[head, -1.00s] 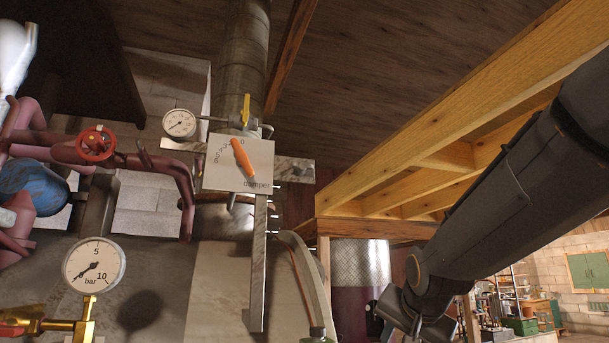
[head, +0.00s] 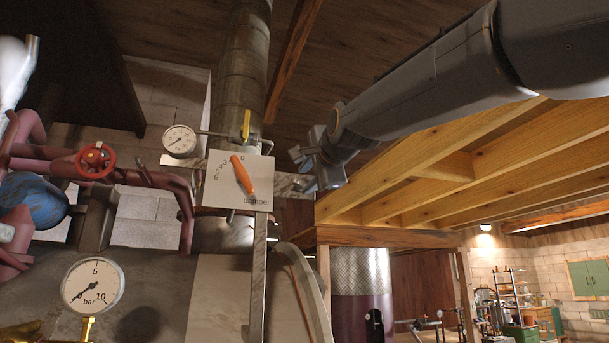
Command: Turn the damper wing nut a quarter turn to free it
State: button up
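The damper plate (head: 222,190) is a pale square with a number scale and the word "damper", mounted in front of the flue pipe. An orange lever (head: 243,176) lies across it, its upper end near the 0. I cannot clearly make out a wing nut. A grey metal bracket (head: 285,184) runs out from the plate's right edge, and its far end is partly hidden by my gripper. My gripper (head: 301,169) is just right of the plate, pointing left, with its two fingertips apart and nothing seen between them. I cannot tell whether it touches the bracket.
A yellow-handled valve (head: 246,125) and a small dial gauge (head: 179,140) sit above the plate. A red valve wheel (head: 95,160) on red pipes is at left. A bar gauge (head: 92,286) is lower left. Wooden beams (head: 440,165) run close under my arm.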

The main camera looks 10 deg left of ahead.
aim_at(302, 183)
jog(key=shift+p+x, duration=0.4)
jog(key=shift+x, duration=0.9)
grip_shut()
jog(key=shift+f+n, duration=0.1)
jog(key=shift+n, duration=0.2)
jog(key=n+b, duration=0.2)
jog(key=n, duration=0.2)
jog(key=n+b, duration=0.2)
jog(key=n, duration=0.3)
jog(key=n+b, duration=0.1)
jog(key=n, duration=0.3)
jog(key=shift+n, duration=0.3)
jog(key=shift+n+b, duration=0.45)
jog(key=shift+n, duration=1.55)
